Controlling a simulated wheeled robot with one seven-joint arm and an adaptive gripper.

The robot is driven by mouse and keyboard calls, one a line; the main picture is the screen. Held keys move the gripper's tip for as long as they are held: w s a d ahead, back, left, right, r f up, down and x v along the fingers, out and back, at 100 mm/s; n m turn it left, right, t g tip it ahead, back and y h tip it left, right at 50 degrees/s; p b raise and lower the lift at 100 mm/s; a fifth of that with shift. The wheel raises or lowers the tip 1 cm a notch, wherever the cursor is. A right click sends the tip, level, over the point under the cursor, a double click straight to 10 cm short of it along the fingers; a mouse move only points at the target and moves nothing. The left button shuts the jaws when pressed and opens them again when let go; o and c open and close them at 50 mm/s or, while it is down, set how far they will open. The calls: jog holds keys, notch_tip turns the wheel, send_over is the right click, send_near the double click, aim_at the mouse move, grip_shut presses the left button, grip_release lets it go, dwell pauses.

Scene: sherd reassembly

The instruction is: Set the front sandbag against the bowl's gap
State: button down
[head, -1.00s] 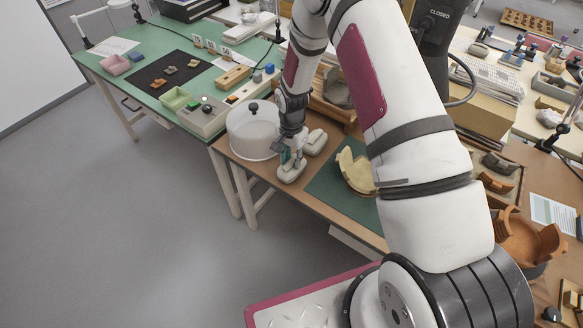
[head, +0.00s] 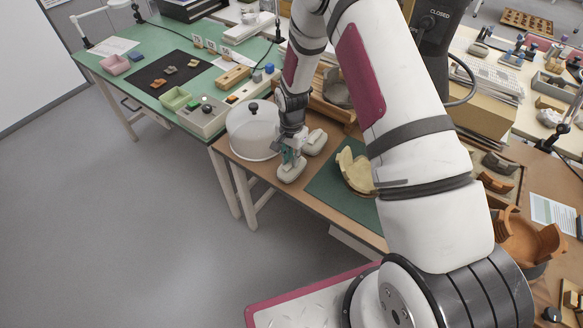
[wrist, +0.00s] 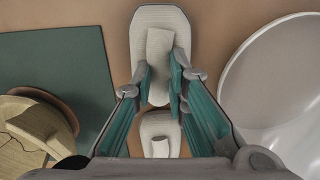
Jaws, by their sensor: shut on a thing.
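The front sandbag (head: 291,173) is a pale grey bag with a raised grip on top. It lies on the brown table between the clear dome and the green mat. In the wrist view the front sandbag (wrist: 160,20) is straight ahead. My gripper (head: 291,157) is above it, and in the wrist view my gripper (wrist: 160,85) has its teal pads on either side of the raised grip, shut on it. The second sandbag (head: 316,141) lies behind. The cream bowl (head: 355,172) with a broken rim stands on the mat, apart from the front sandbag; my arm hides part of it.
The clear dome (head: 252,137) stands close at the left of the sandbags. The green mat (head: 325,186) has bare room on its left part. A wooden tray (head: 330,101) is behind. The table's front edge is close to the front sandbag.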

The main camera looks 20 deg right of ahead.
jog(key=shift+r, duration=0.15)
jog(key=shift+r+p, duration=0.8)
jog(key=shift+r, duration=2.6)
